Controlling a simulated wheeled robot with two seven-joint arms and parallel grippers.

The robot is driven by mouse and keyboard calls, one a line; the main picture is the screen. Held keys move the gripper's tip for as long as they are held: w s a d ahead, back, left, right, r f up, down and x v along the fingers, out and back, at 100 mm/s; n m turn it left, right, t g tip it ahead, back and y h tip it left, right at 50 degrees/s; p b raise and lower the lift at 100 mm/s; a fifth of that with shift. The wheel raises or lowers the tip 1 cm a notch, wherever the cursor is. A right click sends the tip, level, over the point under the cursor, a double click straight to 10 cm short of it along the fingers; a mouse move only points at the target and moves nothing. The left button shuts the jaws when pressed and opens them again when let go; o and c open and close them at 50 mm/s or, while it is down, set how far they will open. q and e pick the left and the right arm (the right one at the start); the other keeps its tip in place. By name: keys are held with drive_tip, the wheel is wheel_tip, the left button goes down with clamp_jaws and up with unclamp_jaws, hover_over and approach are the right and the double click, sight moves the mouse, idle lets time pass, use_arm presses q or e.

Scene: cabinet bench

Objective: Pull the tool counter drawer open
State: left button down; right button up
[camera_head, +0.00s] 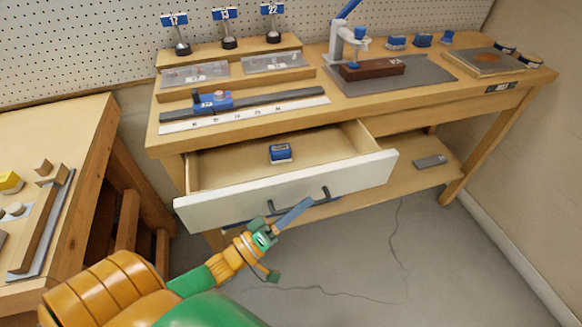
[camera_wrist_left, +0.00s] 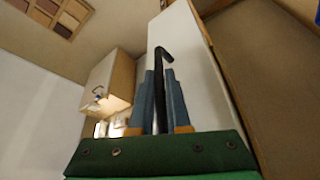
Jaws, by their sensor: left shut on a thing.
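The tool counter drawer (camera_head: 240,204) is open in the head view, with its white front pulled out from under the wooden counter top. A small blue box (camera_head: 281,152) lies inside it. A dark bar handle (camera_head: 318,197) is on the drawer front. My left gripper (camera_head: 300,207) is at the handle, with its blue fingers against it. In the left wrist view the two blue fingers (camera_wrist_left: 159,98) are closed around the black handle (camera_wrist_left: 161,62), beside the white drawer front (camera_wrist_left: 190,50). My right gripper is in neither view.
The counter top (camera_head: 330,110) carries a ruler, a clamp stand (camera_head: 345,45), blue-labelled items and trays. A grey block (camera_head: 430,162) lies on the lower shelf. A second wooden bench (camera_head: 75,120) stands at the left. The floor in front of the drawer is clear apart from a thin dark line.

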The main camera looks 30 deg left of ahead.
use_arm(q)
drive_tip(key=s+d+p, duration=0.2)
drive_tip(key=s+d, duration=0.5)
drive_tip(key=d, duration=0.2)
drive_tip(key=shift+s, duration=0.3)
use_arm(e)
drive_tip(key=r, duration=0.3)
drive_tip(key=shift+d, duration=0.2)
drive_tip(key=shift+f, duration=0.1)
use_arm(q)
drive_tip(key=c, duration=0.9)
unclamp_jaws()
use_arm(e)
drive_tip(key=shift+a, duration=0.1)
use_arm(q)
drive_tip(key=b+v, duration=0.1)
drive_tip(key=v, duration=0.6)
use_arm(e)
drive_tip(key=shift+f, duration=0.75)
use_arm(q)
drive_tip(key=shift+f, duration=0.1)
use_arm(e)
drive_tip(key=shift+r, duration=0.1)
